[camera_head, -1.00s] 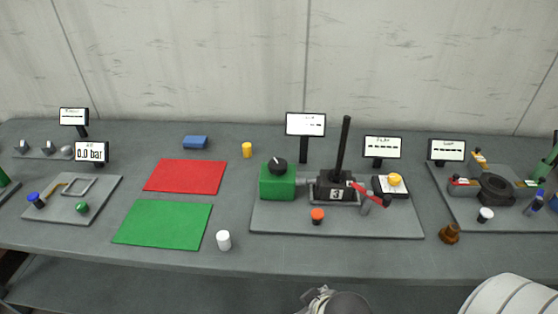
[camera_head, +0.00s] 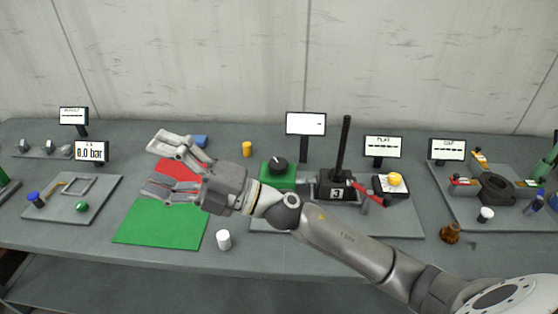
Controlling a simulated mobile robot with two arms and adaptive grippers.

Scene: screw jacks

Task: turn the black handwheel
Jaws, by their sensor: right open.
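The black handwheel (camera_head: 278,165) sits on top of a green block (camera_head: 274,179) at the left end of the middle grey plate. My right gripper (camera_head: 150,166) is open and empty, with its fingers pointing left over the red mat. It is to the left of the handwheel and apart from it. My right forearm covers the front of the green block and part of the plate. My left gripper is not in view.
A tall black lever (camera_head: 342,145) and a red-handled clamp (camera_head: 366,190) rise on the middle plate (camera_head: 405,226). Several small displays stand behind.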

